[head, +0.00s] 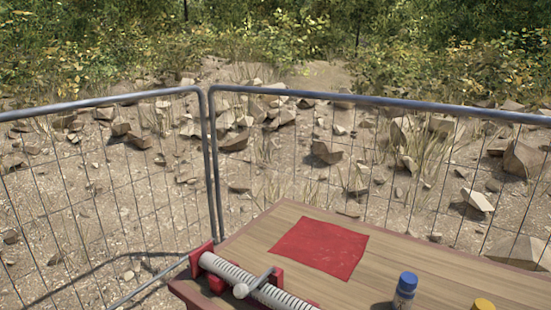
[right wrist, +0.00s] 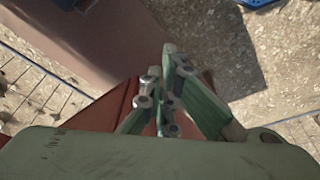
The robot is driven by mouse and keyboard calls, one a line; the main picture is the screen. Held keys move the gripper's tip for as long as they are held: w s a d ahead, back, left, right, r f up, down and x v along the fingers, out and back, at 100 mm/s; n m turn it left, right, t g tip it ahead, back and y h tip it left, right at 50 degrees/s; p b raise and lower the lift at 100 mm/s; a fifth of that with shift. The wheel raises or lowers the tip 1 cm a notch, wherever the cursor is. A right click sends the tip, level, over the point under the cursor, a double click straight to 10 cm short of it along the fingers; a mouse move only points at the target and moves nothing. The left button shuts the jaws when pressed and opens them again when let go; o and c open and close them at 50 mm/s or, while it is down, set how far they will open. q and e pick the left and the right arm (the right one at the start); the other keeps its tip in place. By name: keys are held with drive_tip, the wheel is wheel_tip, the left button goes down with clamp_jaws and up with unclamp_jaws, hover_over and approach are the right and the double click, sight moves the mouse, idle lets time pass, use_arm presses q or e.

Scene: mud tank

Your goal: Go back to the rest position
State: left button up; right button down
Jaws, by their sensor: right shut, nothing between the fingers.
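My right gripper (right wrist: 163,78) shows in the right wrist view with its green and grey fingers close together, shut and empty. Below it in that view are sandy ground and a reddish-brown surface. Neither gripper shows in the head view, and my left gripper is in no view. The head view looks over a wooden table (head: 255,236) with a red cloth (head: 320,247) lying flat on it. A red vise with a grey threaded screw (head: 250,283) sits at the table's near left edge.
A bottle with a blue cap (head: 406,288) and a yellow cap (head: 482,304) are at the table's near right. A metal mesh fence (head: 213,165) stands behind the table, with rocks and bushes beyond. A blue object (right wrist: 258,3) lies at the top of the right wrist view.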

drive_tip(key=s+f+g, duration=0.1)
drive_tip(key=s+f, duration=0.1)
drive_tip(key=f, duration=1)
drive_tip(key=s+f, duration=0.2)
drive_tip(key=f, duration=1)
drive_tip(key=s+d+f+g+p, duration=0.1)
drive_tip(key=s+d+f, duration=0.2)
drive_tip(key=s+f, duration=1)
drive_tip(key=s, duration=0.2)
drive_tip(key=shift+s, duration=0.35)
